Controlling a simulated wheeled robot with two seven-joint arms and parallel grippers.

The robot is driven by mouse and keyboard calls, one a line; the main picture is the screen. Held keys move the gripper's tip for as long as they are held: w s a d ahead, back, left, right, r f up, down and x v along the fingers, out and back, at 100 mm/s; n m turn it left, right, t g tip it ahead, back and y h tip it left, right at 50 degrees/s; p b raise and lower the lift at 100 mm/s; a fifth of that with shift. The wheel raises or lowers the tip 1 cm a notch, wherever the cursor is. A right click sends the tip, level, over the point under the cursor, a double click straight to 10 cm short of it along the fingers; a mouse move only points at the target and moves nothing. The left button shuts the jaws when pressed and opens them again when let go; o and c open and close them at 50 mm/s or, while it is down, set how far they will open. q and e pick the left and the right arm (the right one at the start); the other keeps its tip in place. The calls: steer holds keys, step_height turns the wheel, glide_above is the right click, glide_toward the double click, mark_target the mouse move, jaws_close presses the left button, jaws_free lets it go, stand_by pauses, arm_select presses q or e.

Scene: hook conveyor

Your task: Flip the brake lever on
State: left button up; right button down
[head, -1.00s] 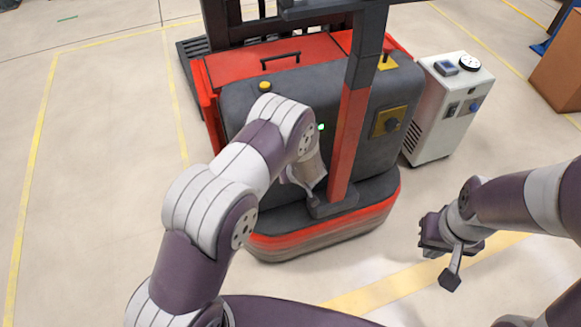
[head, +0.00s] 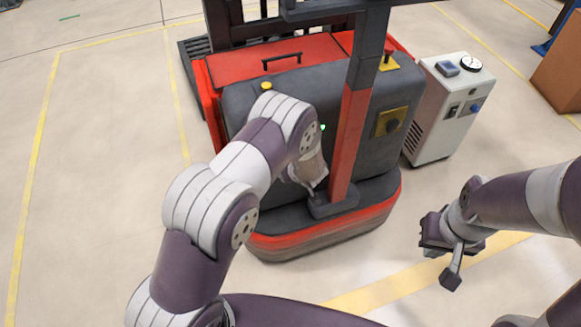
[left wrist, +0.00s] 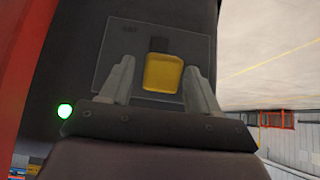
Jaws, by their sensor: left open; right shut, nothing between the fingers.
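In the left wrist view, a yellow lever handle (left wrist: 163,73) stands out from a dark square plate (left wrist: 103,70) on the dark truck body. My left gripper (left wrist: 159,64) is open, with one finger on each side of the yellow handle. I cannot tell whether either finger touches it. In the head view, my left gripper is at the truck's front beside the red mast, and my own arm hides the handle. My right gripper (head: 452,268) is shut and empty, out over the floor to the right of the truck.
The red and grey truck (head: 290,105) has a red mast (head: 347,140) just right of my left gripper. A green light (left wrist: 64,110) glows beside the plate. A white cabinet (head: 440,115) and a brown box (head: 558,75) stand at right. Floor at left is clear.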

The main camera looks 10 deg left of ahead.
arm_select(q)
steer(key=p+v, duration=0.1)
steer(key=v, duration=1.1)
steer(key=shift+p, duration=0.4)
steer(key=shift+w, duration=0.1)
steer(key=s+d+r+m+g+h+p, duration=0.1)
steer(key=s+d+r+m+g+h, duration=0.15)
steer(key=s+d+m+h, duration=0.4)
steer(key=s+a+r+g+y+p, duration=0.2)
steer(key=s+a+r+p, duration=0.1)
steer(key=s+a+r, duration=0.9)
step_height(320, 180, up, 3)
steer(key=shift+s+a+f+g+p, duration=0.1)
steer(key=shift+s+a+g+p, duration=0.3)
steer(key=shift+a, duration=0.3)
